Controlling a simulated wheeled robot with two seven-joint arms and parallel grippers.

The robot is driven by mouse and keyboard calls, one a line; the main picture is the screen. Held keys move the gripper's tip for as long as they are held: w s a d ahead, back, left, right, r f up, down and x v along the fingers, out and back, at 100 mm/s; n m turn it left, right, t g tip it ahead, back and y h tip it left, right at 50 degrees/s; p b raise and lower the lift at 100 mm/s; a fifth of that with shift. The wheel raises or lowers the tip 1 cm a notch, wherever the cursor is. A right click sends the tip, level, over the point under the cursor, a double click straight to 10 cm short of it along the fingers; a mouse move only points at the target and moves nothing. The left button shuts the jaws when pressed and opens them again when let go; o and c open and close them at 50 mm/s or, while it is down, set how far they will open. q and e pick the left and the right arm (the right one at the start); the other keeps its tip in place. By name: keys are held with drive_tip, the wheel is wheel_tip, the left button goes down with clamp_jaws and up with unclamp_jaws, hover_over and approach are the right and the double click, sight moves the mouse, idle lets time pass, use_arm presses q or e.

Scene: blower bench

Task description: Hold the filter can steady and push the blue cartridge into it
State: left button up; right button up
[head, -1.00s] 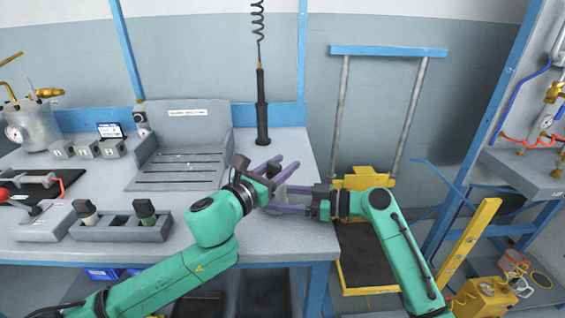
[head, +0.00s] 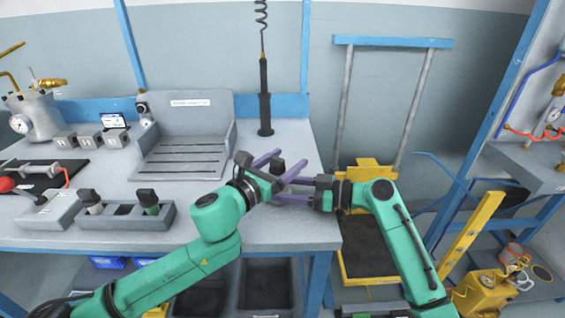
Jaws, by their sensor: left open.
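My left gripper (head: 288,163) is open near the right front part of the bench, its purple fingers pointing up and to the right. A small dark cap (head: 277,167) shows between those fingers; I cannot tell whether it belongs to the blue cartridge. No blue cartridge body is visible. My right gripper (head: 285,193) comes in from the right, its purple fingers spread around the same spot, just below the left fingers. The filter can is mostly hidden there behind the grippers, so its hold on the can is unclear.
A grey rack (head: 108,222) at the bench front holds dark-capped cartridges, one pale (head: 92,206) and one green (head: 151,205), with a dark slot between. A slotted grey fixture (head: 180,160) stands behind. A dark tool (head: 265,105) hangs on a coiled cord.

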use_arm(q)
drive_tip(key=v, duration=1.1)
drive_tip(key=shift+w+a, duration=0.1)
drive_tip(key=shift+s+a, duration=0.25)
drive_tip(key=shift+s, duration=0.2)
use_arm(e)
drive_tip(key=o, duration=1)
drive_tip(key=shift+o, duration=0.2)
drive_tip(key=shift+d, duration=0.15)
